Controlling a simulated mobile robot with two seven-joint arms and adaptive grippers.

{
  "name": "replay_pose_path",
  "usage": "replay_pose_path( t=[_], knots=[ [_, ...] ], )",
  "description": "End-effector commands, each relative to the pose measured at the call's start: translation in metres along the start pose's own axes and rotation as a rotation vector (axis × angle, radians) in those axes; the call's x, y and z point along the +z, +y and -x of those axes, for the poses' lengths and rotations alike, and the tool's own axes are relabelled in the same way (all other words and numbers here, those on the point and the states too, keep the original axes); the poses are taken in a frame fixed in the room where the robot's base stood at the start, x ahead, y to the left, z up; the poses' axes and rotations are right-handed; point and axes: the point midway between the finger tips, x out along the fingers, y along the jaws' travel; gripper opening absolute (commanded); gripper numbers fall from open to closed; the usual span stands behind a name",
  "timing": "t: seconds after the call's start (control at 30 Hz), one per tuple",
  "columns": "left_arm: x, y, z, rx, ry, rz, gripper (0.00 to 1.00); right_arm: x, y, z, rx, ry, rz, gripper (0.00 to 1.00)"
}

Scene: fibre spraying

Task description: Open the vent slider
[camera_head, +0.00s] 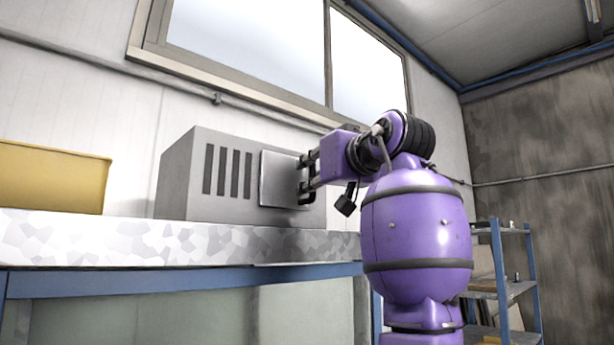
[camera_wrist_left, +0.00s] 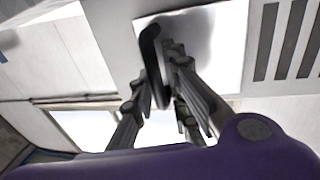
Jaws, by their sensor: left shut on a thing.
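The vent is a grey box (camera_head: 185,177) on the bench, with several dark vertical slots (camera_head: 228,171) in its front. A flat light-grey slider plate (camera_head: 280,180) covers the part of the front to the right of the slots. In the left wrist view the plate (camera_wrist_left: 218,38) looks pale, with the slots (camera_wrist_left: 285,40) beside it. My left gripper (camera_head: 305,176) is at the plate's right edge. In the wrist view its fingers (camera_wrist_left: 168,85) are closed around the plate's dark curved handle (camera_wrist_left: 150,50). My right gripper is in neither view.
A speckled bench top (camera_head: 110,240) on a blue frame carries the box. A yellow bin (camera_head: 50,178) stands at the left. A window (camera_head: 250,45) is above, and a shelf rack (camera_head: 505,285) stands at the right. Bare bench lies between bin and box.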

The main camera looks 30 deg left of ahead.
Motion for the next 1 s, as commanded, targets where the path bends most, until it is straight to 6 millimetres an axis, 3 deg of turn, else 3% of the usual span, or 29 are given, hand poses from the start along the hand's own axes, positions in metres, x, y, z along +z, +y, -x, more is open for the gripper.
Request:
replay_pose_path(
  t=[0.07,0.1,0.2,0.5,0.63,1.0],
  knots=[
    [-0.001,0.001,0.000,0.002,0.004,-0.005,0.00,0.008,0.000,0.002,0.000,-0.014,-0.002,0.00],
    [-0.001,0.001,0.000,0.002,0.004,-0.005,0.18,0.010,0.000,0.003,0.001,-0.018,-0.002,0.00],
    [-0.001,0.000,0.000,0.001,0.003,-0.004,0.29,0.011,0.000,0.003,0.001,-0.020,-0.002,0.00],
    [0.000,-0.001,0.001,-0.002,0.001,-0.001,0.29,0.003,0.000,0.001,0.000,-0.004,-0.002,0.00],
    [0.000,-0.001,0.010,-0.001,0.001,0.000,0.29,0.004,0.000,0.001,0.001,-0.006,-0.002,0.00],
    [-0.001,0.000,0.085,0.001,0.003,0.000,0.29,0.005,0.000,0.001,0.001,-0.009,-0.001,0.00]
  ],
)
